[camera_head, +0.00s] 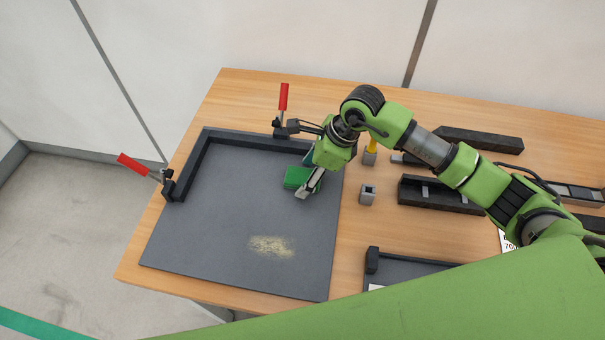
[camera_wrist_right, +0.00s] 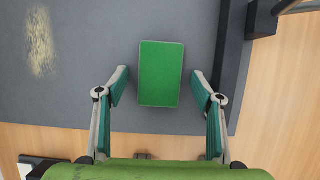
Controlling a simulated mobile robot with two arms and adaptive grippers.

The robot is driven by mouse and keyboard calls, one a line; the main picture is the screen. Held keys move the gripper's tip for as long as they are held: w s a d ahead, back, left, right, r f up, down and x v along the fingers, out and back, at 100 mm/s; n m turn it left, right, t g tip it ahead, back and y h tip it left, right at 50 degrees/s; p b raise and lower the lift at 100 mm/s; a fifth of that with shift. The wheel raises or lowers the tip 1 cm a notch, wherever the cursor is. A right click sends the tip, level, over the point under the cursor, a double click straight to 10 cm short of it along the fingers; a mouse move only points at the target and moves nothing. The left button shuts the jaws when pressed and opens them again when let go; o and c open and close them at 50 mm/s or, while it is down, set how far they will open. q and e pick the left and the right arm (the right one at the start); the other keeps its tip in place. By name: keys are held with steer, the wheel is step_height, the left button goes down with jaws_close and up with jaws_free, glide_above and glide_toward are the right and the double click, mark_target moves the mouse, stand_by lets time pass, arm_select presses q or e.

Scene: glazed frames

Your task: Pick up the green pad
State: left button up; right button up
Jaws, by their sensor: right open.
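The green pad (camera_head: 297,177) lies on the dark grey board, partly covered by my right gripper in the head view. In the right wrist view the green pad (camera_wrist_right: 161,73) is a plain green rectangle between and just ahead of the open fingers. My right gripper (camera_wrist_right: 161,88) is open, with one finger to each side of the pad and a gap on both sides. It also shows in the head view (camera_head: 307,176), over the board's right part. I cannot tell its exact height above the pad. My left gripper is not in view.
The dark grey board (camera_head: 220,215) has raised edges at its back and left. Sandy dust (camera_head: 271,246) lies on it. Red-handled clamps stand at the back (camera_head: 283,98) and left (camera_head: 133,164). A small grey block (camera_head: 367,195) and a black tray (camera_head: 440,197) are to the right.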

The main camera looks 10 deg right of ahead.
steer(key=c, duration=1.1)
steer(key=shift+o, duration=0.2)
steer(key=shift+r, duration=0.1)
